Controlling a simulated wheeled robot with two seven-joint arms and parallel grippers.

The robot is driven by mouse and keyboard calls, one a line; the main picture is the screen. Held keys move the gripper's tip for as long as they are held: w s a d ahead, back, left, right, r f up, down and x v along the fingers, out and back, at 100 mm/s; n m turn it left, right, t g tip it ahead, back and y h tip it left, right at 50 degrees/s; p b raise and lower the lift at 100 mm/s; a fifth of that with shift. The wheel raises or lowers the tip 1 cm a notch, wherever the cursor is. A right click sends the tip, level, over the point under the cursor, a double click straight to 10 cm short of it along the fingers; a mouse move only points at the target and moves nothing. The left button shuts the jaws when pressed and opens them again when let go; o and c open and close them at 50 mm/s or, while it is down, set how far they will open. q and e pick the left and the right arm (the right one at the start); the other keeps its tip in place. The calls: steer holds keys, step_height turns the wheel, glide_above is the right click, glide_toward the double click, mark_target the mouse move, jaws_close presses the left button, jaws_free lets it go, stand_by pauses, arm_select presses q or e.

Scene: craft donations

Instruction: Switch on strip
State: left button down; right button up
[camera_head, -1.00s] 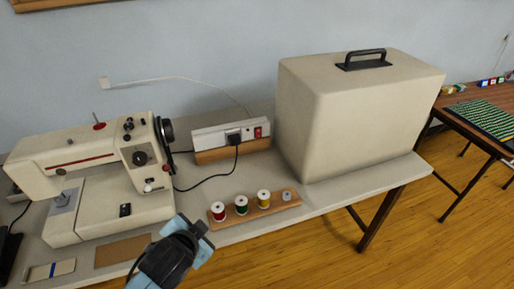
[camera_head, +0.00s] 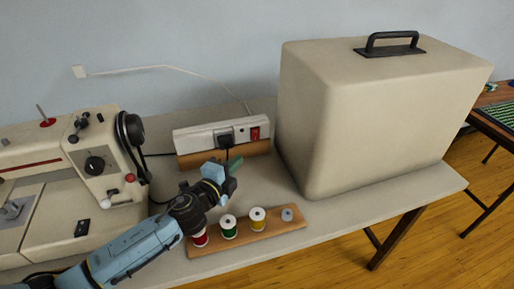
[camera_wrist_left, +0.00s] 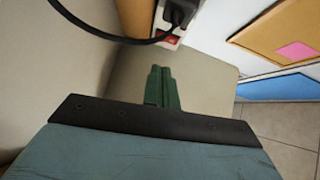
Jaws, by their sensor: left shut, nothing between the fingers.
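A white power strip (camera_head: 195,138) sits on a wooden block (camera_head: 198,159) at the back of the table, with a black plug (camera_head: 225,139) in it. Its red switch (camera_head: 255,133) is at the right end; the red switch also shows in the left wrist view (camera_wrist_left: 167,38), beyond the fingers and below the plug. My left gripper (camera_head: 235,164) is shut and empty, in front of the strip and a little below the switch. Its green fingers (camera_wrist_left: 162,88) are together and seem apart from the strip. My right gripper is not in view.
A large beige case (camera_head: 375,125) with a black handle stands close right of the strip. A wooden rack (camera_head: 255,235) with several thread spools lies in front. A sewing machine (camera_head: 75,160) stands at left. A black cord hangs from the plug.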

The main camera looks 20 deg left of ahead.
mark_target(256, 134)
arm_select(q)
steer(key=shift+w+f, duration=0.25)
steer(key=shift+f, duration=0.2)
steer(key=shift+s+r, duration=0.1)
steer(key=shift+r, duration=0.1)
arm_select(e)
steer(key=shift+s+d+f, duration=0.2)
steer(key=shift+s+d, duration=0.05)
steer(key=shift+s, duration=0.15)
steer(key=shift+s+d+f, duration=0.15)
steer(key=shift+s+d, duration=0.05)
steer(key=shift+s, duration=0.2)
